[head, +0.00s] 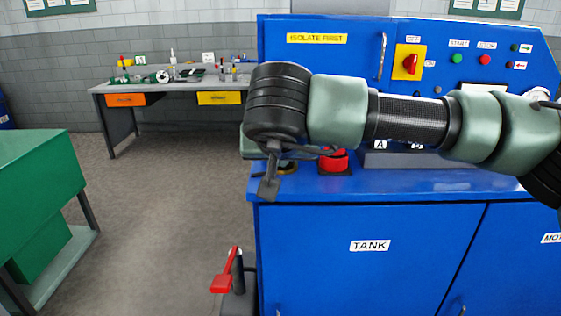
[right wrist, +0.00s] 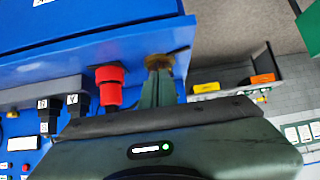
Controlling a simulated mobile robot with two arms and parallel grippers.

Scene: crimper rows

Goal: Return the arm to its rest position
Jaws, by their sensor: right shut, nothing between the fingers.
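My right arm (head: 410,118) reaches in from the right across the blue machine in the head view, with its dark wrist at the left end. My right gripper (head: 268,188) hangs below that wrist, near the left edge of the blue bench top. Its fingers also show in the right wrist view (right wrist: 158,82), shut and empty. A brass-coloured round part (right wrist: 159,61) shows just beyond the fingertips; whether they touch it I cannot tell. My left gripper is not in view.
A red knob (head: 334,161) stands on the blue bench top (head: 400,184) beneath my arm. The upright blue panel (head: 340,62) is behind it. A red-handled lever (head: 225,284) is at the lower left. A green cabinet (head: 35,180) stands left; open floor (head: 165,200) lies between.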

